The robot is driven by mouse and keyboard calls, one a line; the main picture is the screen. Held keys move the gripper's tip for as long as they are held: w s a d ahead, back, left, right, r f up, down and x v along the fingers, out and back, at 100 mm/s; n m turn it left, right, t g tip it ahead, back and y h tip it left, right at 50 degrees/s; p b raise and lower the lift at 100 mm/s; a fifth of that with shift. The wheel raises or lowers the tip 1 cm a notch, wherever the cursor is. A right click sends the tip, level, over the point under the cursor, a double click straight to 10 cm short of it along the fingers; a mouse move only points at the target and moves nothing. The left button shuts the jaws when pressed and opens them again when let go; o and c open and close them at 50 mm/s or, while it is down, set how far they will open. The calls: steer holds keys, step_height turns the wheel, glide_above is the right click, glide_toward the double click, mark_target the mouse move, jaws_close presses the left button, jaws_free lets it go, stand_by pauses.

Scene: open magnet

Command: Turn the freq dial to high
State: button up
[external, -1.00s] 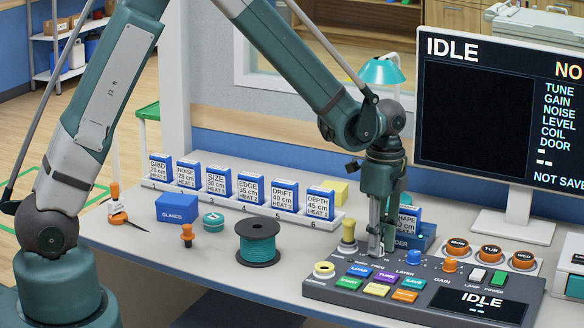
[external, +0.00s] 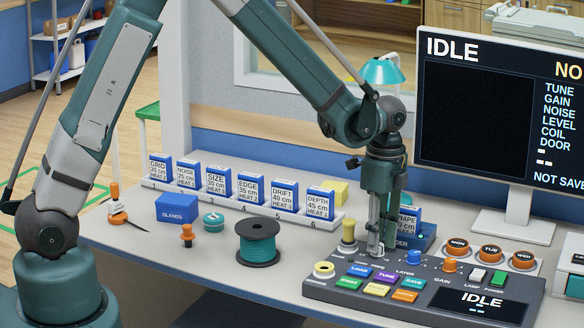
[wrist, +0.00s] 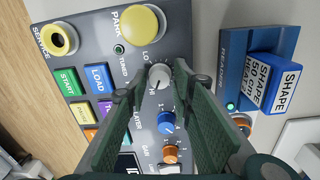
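The freq dial (wrist: 159,75) is a small light grey knob in the wrist view, on the dark control panel (wrist: 90,20), with the lettering LO and HI beside it. My gripper (wrist: 157,84) points down at the dial, with one finger on each side of it and a visible gap between them. I cannot tell whether either finger touches it. In the external view my gripper (external: 376,248) is at the back left of the panel (external: 330,291) and hides the dial there.
A yellow-topped PARK button (wrist: 139,27) is near the dial. A blue LAYER knob (wrist: 166,122) and an orange GAIN knob (wrist: 170,153) sit on its other side. A blue reader (external: 424,238) with a SHAPE block (external: 409,220) stands just behind. The monitor (external: 480,120) reads IDLE.

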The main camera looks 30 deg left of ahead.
step_height(320, 180, up, 11)
steer(key=shift+w+r, duration=0.15)
steer(key=shift+w, duration=0.1)
stand_by(0.4)
stand_by(0.5)
steer(key=s+a+r+n+t, duration=0.1)
steer(key=s+a+r+n, duration=0.2)
steer(key=a, duration=0.5)
steer(key=s+a+r+n+t+h, duration=0.1)
steer(key=a+r+n, duration=0.2)
steer(key=a+r, duration=0.4)
steer(key=s+a+r+n+t, duration=0.1)
steer(key=a+r+n, duration=0.2)
steer(key=a, duration=0.6)
steer(key=s+a+n+t+y, duration=0.1)
steer(key=s+a+n+t, duration=0.3)
steer(key=s+a+n, duration=0.6)
steer(key=shift+s+a+n+t, duration=0.3)
steer(key=shift+s+a, duration=2.7)
steer(key=shift+a, duration=1.95)
